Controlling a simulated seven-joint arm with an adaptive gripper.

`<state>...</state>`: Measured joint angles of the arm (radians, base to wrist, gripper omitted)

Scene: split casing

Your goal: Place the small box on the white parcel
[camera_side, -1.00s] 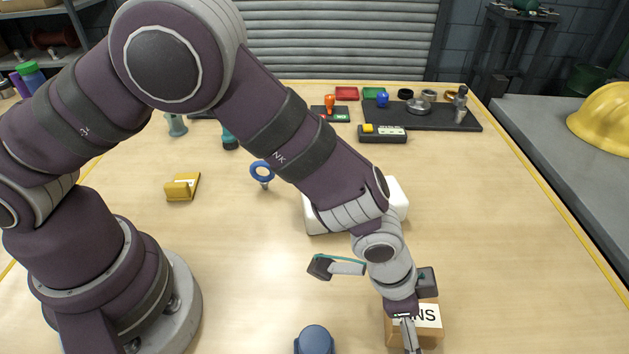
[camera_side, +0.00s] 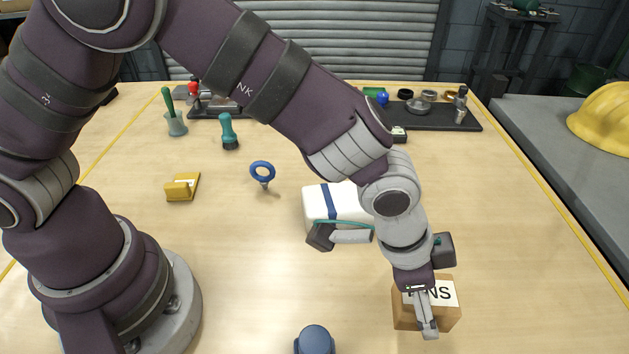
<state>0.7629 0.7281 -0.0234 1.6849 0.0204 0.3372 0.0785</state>
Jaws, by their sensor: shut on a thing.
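The small box (camera_side: 448,312) is brown cardboard with a white label with dark letters, partly covered by a finger. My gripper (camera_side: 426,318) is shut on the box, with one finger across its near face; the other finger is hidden. The box appears held above the table, at the lower right. The white parcel (camera_side: 315,209) lies on the table behind and left of the box, with a blue band around it. My arm hides its right part. The box and parcel are apart.
A dark blue rounded object (camera_side: 314,341) stands at the front edge. A blue ring on a stem (camera_side: 263,171), a yellow item (camera_side: 182,187) and a teal-handled tool (camera_side: 228,132) stand to the left. A dark tray (camera_side: 432,117) holds parts at the back. The table's right side is clear.

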